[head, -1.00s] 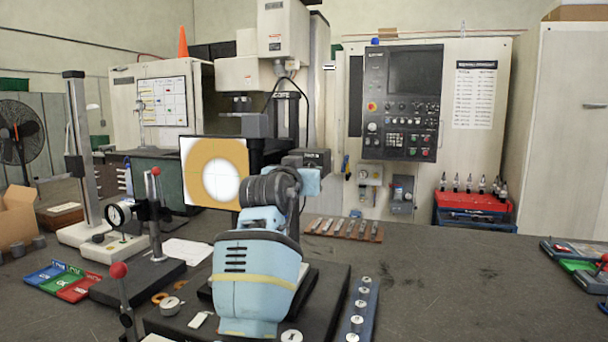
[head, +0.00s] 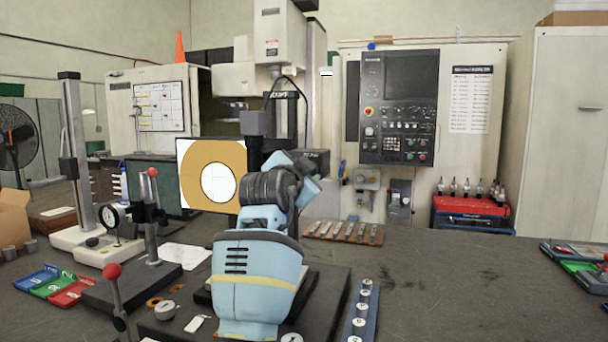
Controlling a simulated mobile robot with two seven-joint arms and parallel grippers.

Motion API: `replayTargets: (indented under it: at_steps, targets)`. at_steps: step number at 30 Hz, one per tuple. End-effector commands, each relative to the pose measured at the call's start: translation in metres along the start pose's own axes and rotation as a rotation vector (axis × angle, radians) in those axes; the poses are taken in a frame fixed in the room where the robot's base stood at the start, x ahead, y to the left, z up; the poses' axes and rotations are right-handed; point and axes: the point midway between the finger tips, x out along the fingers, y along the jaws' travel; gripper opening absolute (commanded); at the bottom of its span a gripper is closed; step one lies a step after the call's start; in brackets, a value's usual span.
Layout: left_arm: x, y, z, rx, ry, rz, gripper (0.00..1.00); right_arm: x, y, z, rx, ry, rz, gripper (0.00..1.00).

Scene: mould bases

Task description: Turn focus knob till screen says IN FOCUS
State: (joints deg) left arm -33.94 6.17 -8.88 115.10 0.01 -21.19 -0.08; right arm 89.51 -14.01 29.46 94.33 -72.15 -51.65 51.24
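The screen (head: 186,190) stands in the middle left of the head view. It shows an orange ring around a white circle with a dark, crisp outline and thin cross lines. I can read no words on it. My blue and grey arm rises from the bottom middle, just right of the screen and overlapping its lower right edge. Its wrist is beside a dark instrument head (head: 312,156) on a post. The focus knob cannot be made out; my arm may hide it. No gripper fingers show, so I cannot tell whether they touch anything.
A dial gauge stand (head: 110,217) and red-knobbed posts (head: 113,271) stand to the left. Red, green and blue trays (head: 57,285) lie at front left. A rack of round pieces (head: 358,318) is right of my arm.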

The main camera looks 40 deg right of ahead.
Motion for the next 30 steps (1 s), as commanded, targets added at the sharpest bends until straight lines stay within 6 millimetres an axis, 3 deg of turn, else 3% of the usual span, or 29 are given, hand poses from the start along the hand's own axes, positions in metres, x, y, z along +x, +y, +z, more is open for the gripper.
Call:
replayTargets:
  at_steps: [17, 18, 23, 30]
  targets:
    - [0.0003, 0.0006, 0.0007, -0.002, -0.001, 0.001, 0.36, 0.0001, -0.0005, -0.0014, 0.038, 0.002, -0.002, 0.15]
    - [0.0003, 0.0005, 0.0006, -0.002, -0.001, 0.001, 0.36, 0.0001, -0.0005, -0.0014, 0.038, 0.002, -0.002, 0.39]
    - [0.0002, 0.0006, 0.0006, -0.002, 0.0, 0.001, 0.36, 0.0001, -0.0004, -0.0011, 0.037, 0.002, -0.001, 0.59]
    - [0.0002, 0.0006, 0.0006, -0.002, 0.0, 0.001, 0.36, 0.0001, -0.0001, -0.0005, 0.036, 0.001, 0.0, 0.59]
